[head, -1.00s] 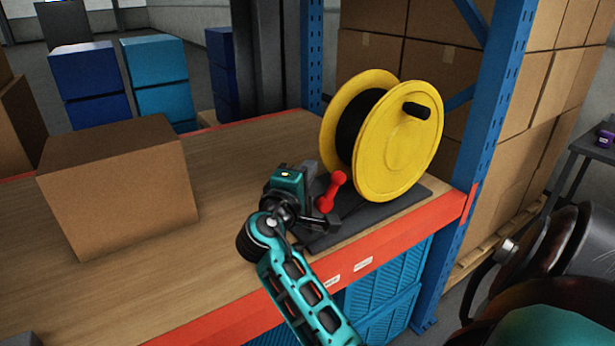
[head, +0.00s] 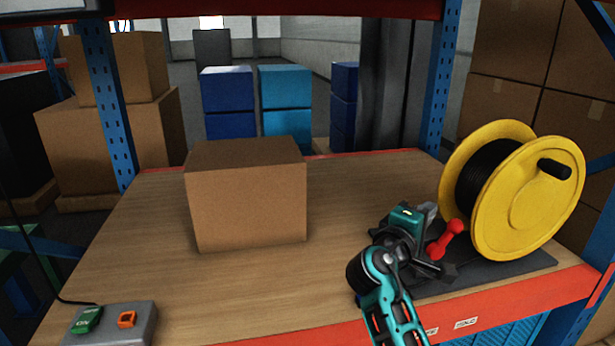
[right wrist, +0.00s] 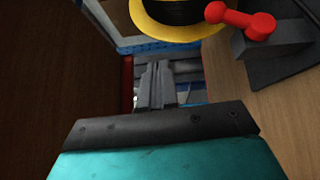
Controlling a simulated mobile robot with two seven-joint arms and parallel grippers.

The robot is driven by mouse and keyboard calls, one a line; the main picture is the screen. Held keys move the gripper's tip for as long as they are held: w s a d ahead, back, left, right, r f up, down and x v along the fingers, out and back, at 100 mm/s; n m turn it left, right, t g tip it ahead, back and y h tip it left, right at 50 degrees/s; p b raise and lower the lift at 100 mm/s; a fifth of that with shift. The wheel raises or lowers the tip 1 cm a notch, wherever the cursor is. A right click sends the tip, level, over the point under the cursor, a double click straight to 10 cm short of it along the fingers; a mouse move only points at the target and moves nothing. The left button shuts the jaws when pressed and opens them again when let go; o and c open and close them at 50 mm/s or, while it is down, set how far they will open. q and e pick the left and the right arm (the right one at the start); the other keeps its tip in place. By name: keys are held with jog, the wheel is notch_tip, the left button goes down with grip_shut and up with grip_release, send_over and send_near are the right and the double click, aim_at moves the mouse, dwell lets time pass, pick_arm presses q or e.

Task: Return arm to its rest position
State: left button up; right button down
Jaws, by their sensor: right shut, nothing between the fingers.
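My right arm reaches up from the bottom of the head view, bent at its joint, over the front edge of the workbench. My right gripper (head: 445,270) is dark, shut and empty. It is close to the red lever (head: 446,240) beside the yellow reel (head: 525,195). In the right wrist view its closed fingers (right wrist: 158,80) point up the picture, with the red lever (right wrist: 240,20) to their upper right, apart from them. My left gripper is not in view.
A cardboard box (head: 246,205) stands on the wooden bench (head: 150,230), left of my arm. A grey control box (head: 140,322) with green and orange switches is at front left. Blue uprights (head: 440,85) frame the bench. Bare bench top lies between box and reel.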

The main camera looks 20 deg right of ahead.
jog(key=a+f+n+t+y, duration=0.1)
jog(key=a+f+y, duration=0.2)
jog(key=f, duration=0.3)
jog(key=a+f+n+t+y, duration=0.1)
jog(key=a+f+t+y, duration=0.1)
jog(key=f, duration=0.4)
jog(key=a+f+t+y, duration=0.1)
jog(key=a+f+y, duration=0.4)
jog(key=f, duration=0.1)
jog(key=shift+s+a+f+n+t, duration=0.15)
jog(key=shift+s+a+n+t, duration=0.15)
jog(key=shift+s+a+n, duration=0.1)
jog(key=s+a+f+m+g+y, duration=0.1)
jog(key=s+a+f+m+y, duration=0.4)
jog(key=s+a+f+y, duration=0.3)
jog(key=s+a+f, duration=0.3)
jog(key=s+a, duration=0.3)
jog(key=shift+s+a+f+y, duration=0.2)
jog(key=shift+a+y, duration=0.1)
jog(key=shift+y, duration=0.1)
